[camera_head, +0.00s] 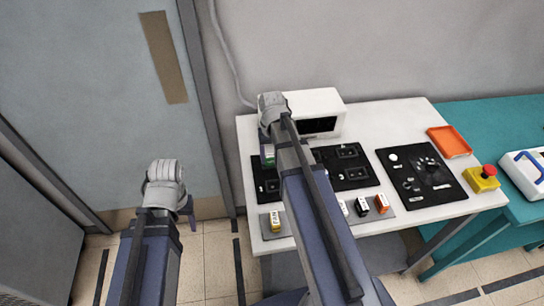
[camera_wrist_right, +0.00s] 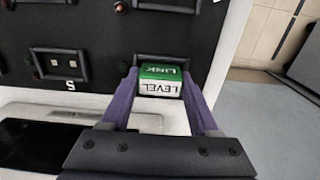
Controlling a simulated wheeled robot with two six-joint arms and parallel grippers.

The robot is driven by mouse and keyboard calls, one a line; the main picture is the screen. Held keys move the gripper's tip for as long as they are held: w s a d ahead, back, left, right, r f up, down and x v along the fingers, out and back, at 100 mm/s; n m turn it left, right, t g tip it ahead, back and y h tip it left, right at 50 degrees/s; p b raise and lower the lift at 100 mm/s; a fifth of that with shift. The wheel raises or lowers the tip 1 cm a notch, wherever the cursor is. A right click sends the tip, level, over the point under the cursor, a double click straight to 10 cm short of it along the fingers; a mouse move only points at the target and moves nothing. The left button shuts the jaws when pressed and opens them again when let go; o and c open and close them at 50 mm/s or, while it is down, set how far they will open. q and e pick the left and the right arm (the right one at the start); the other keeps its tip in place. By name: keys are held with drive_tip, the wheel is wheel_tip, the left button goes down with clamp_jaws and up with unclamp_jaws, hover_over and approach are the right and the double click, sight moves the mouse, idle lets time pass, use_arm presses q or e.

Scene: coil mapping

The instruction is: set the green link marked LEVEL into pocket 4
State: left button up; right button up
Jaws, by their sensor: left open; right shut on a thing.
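The green link marked LEVEL (camera_wrist_right: 160,81), with a white label face, sits between the purple fingers of my right gripper (camera_wrist_right: 163,88), which is shut on it. In the wrist view it is at a raised dark pocket frame (camera_wrist_right: 150,58) on the black board (camera_wrist_right: 105,40). I cannot tell how deep it sits, and its number is hidden. In the head view the green link (camera_head: 267,153) shows below my right gripper (camera_head: 268,140), at the board's far left corner. My left gripper (camera_head: 188,207) is open and empty, left of the table.
A white box (camera_head: 325,108) stands behind the board. To the right are a black panel (camera_head: 422,172), an orange tray (camera_head: 449,141) and an emergency-stop button (camera_head: 482,178).

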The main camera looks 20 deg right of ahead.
sight(272, 155)
drive_tip(key=shift+s+a+f+b, duration=0.1)
drive_tip(key=shift+s+f+b, duration=0.15)
drive_tip(key=shift+f+b, duration=0.15)
drive_tip(key=shift+s+r, duration=0.1)
drive_tip(key=o, duration=1.4)
drive_tip(key=shift+s+a, duration=0.1)
drive_tip(key=shift+w+r+p, duration=0.3)
drive_tip(key=shift+r+p, duration=0.3)
drive_tip(key=shift+p, duration=0.3)
wheel_tip(272, 155, up, 12)
drive_tip(key=p, duration=1.2)
drive_tip(key=s+a+n, duration=0.2)
drive_tip(key=s+a, duration=0.2)
drive_tip(key=a, duration=0.3)
drive_tip(key=s+a+n, duration=0.2)
drive_tip(key=s+a, duration=0.2)
drive_tip(key=a, duration=0.2)
drive_tip(key=s+a+n+h, duration=0.1)
drive_tip(key=s+a+n, duration=0.1)
drive_tip(key=s+a, duration=0.2)
drive_tip(key=shift+s+a+n, duration=0.15)
drive_tip(key=shift+a, duration=0.75)
drive_tip(key=shift+s+a+n, duration=0.1)
drive_tip(key=shift+a+n, duration=0.05)
drive_tip(key=shift+a, duration=0.75)
drive_tip(key=shift+s+f, duration=0.1)
